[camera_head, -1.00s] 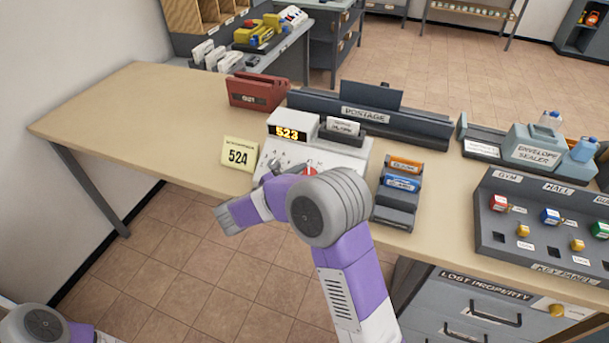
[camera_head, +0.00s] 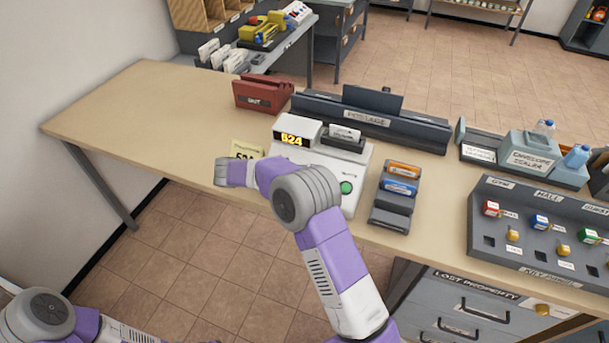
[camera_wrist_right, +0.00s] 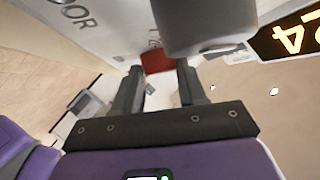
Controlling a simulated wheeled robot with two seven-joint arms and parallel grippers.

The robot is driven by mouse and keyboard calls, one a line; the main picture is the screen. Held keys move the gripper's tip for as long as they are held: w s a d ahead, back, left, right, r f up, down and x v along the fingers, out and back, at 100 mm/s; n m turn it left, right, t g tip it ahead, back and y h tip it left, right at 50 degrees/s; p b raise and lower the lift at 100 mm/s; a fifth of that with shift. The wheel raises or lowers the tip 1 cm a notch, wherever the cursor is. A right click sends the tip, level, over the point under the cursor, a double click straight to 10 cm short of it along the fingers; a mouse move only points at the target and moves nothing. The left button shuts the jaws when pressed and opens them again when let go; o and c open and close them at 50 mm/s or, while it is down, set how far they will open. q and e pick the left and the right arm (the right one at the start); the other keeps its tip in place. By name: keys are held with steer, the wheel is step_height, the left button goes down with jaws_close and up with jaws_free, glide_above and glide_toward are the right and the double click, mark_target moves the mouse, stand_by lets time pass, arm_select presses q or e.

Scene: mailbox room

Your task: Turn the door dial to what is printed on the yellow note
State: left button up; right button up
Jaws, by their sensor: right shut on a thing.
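The yellow note (camera_head: 247,148) stands on the desk, its lower part hidden by my right arm; its number is cut off from view. The white door unit (camera_head: 358,168) stands to its right. Its lit display (camera_head: 295,139) ends in 24; the first digit looks like a 5 or 6. The display also shows at the right edge of the right wrist view (camera_wrist_right: 291,38). There my right gripper (camera_wrist_right: 158,70) is shut on a small red piece (camera_wrist_right: 157,61), apparently the door dial, near the printed word DOOR. My forearm hides this grip in the head view. My left gripper is outside the views.
A green button (camera_head: 346,187) shows on the unit's front. A red box (camera_head: 262,95) and the postage rack (camera_head: 372,120) stand behind. A holder with orange and blue items (camera_head: 397,190) and the key panel (camera_head: 540,235) stand right. The desk's left end is clear.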

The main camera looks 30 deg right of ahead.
stand_by(0.4)
steer(key=o, duration=1.1)
steer(key=shift+c, duration=0.2)
steer(key=p+v, duration=0.2)
steer(key=v, duration=0.5)
steer(key=shift+a, duration=0.3)
steer(key=shift+r, duration=0.1)
